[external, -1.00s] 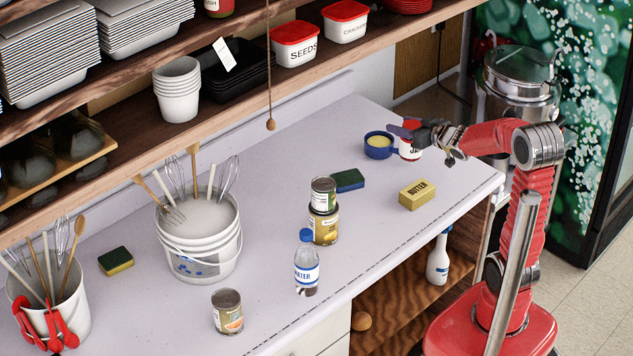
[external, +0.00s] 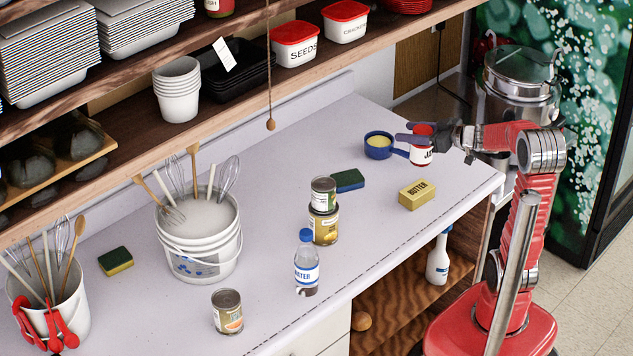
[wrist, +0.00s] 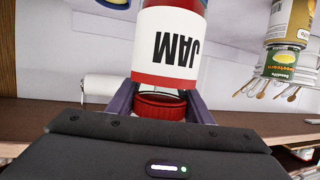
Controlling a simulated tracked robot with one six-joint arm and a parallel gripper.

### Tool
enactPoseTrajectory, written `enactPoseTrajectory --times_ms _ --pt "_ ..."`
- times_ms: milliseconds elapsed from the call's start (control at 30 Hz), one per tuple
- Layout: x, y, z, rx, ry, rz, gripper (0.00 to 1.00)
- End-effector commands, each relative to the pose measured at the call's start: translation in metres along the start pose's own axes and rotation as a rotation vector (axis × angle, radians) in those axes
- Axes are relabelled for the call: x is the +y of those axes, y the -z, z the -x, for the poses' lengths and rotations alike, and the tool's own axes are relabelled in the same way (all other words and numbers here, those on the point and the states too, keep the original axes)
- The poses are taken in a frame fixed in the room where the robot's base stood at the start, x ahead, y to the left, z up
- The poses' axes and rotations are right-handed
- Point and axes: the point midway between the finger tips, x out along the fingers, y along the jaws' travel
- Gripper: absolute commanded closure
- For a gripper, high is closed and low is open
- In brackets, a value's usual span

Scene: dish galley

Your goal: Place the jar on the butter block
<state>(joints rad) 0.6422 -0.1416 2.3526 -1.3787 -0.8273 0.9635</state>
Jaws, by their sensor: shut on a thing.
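The jar (external: 421,150) is white and red with a JAM label. My gripper (external: 424,137) is shut on it near the top. In the wrist view the jar (wrist: 168,50) fills the middle, between the two fingers of my gripper (wrist: 160,100). The jar looks upright in the external view; I cannot tell whether its base touches the counter. The yellow butter block (external: 417,195) lies on the counter, nearer the front edge than the jar, with its top bare. The butter block is not seen in the wrist view.
A blue cup (external: 379,146) stands just left of the jar. A sponge (external: 347,181) and two stacked cans (external: 323,212) are left of the butter block. A water bottle (external: 307,264) stands farther left. The counter (external: 460,180) right of the butter is clear.

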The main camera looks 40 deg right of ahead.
Motion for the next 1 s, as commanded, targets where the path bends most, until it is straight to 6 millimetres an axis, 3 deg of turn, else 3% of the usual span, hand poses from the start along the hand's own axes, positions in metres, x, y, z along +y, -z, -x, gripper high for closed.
enactPoseTrajectory --times_ms 367,700,1000 --pt "0.001 -0.002 -0.001 0.002 -0.005 -0.002 1.00" --pt "0.001 -0.049 -0.015 -0.001 -0.005 -0.005 1.00" --pt "0.001 -0.058 -0.019 0.003 -0.006 0.000 1.00"
